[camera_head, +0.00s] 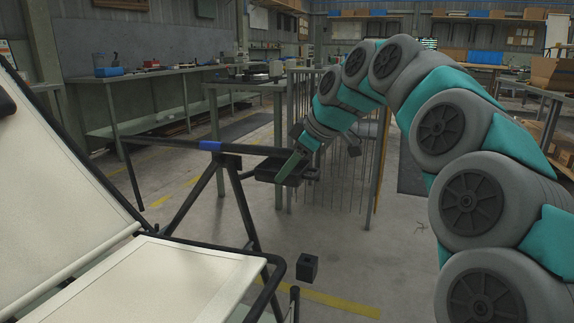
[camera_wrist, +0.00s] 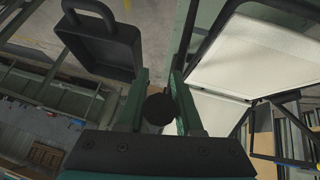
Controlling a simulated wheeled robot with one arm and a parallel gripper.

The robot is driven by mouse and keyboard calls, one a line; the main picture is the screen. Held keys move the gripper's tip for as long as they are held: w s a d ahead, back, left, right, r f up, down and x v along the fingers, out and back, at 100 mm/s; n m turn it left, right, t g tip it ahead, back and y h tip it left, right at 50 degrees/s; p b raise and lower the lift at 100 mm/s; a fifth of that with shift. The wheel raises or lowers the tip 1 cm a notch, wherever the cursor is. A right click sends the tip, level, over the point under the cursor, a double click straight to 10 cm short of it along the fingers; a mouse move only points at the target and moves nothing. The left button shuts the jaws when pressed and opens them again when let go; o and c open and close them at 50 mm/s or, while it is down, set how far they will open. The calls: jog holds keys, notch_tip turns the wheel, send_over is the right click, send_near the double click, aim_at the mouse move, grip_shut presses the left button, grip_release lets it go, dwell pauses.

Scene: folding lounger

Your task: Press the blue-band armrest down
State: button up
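The lounger's armrest is a dark bar with a blue band (camera_head: 211,145), raised about level beside the lounger (camera_head: 150,275) in the head view. A dark leg frame stands under it. My gripper (camera_head: 292,166) is at the right end of this bar, with green fingers angled down to the left. In the wrist view the two fingers of my gripper (camera_wrist: 162,85) are apart, with a dark round shape between them. I cannot tell whether that is the bar's end or whether the fingers touch it. The band does not show clearly there.
A black tray-like piece with a loop (camera_wrist: 105,45) is beside the fingers in the wrist view. A small black block (camera_head: 307,267) is near the lounger's front corner. Workbenches (camera_head: 150,70) line the back, and a wire rack stands behind my gripper. Floor right of the lounger is open.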

jog(key=o, duration=0.3)
jog(key=shift+r, duration=0.2)
jog(key=shift+r, duration=0.1)
jog(key=v, duration=0.7)
jog(key=shift+s+d+r, duration=0.15)
jog(key=shift+d, duration=0.05)
